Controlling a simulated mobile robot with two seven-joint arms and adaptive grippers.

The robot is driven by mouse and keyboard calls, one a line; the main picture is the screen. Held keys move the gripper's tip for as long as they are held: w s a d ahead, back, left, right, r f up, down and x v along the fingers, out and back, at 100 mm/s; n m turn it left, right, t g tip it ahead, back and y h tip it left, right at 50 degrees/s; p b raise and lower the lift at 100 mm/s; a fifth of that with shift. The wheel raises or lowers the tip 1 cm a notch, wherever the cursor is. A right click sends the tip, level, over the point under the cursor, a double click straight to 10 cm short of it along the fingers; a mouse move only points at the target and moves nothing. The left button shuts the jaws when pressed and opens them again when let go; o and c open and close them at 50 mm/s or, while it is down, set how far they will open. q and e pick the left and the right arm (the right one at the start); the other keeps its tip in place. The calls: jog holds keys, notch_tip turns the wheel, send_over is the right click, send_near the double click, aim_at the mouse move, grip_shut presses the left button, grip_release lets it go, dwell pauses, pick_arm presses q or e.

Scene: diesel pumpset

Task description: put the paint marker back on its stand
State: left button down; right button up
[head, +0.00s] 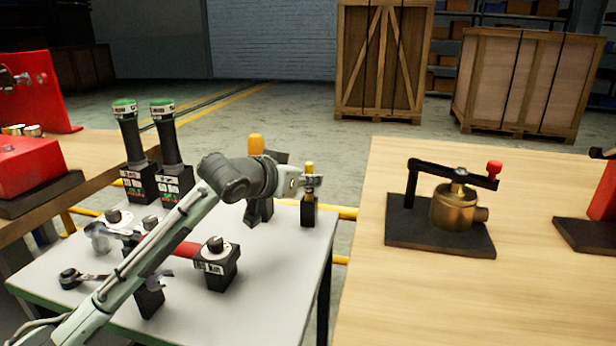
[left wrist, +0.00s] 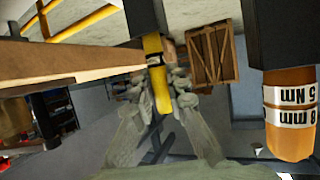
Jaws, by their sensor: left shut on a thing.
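The yellow paint marker (head: 309,168) stands upright at the far right corner of the grey table, its lower end at the top of a small black stand (head: 308,213). My left gripper (head: 313,181) reaches it from the left and is shut on it. In the left wrist view, the marker (left wrist: 153,46) lies between my left fingers (left wrist: 162,88), and its end meets the black stand (left wrist: 144,16). I cannot tell how deep it sits in the stand. My right gripper is not in view.
An orange-handled tool (head: 256,145) stands in a black holder just left of the marker; its labelled handle (left wrist: 290,120) is close in the left wrist view. A wooden bench (head: 450,300) with a brass pump lies right.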

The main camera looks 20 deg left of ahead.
pick_arm(q)
jog(key=shift+f, duration=0.55)
jog(key=c, duration=1.4)
grip_release()
jog(key=shift+c, duration=0.2)
jog(key=v, duration=1.2)
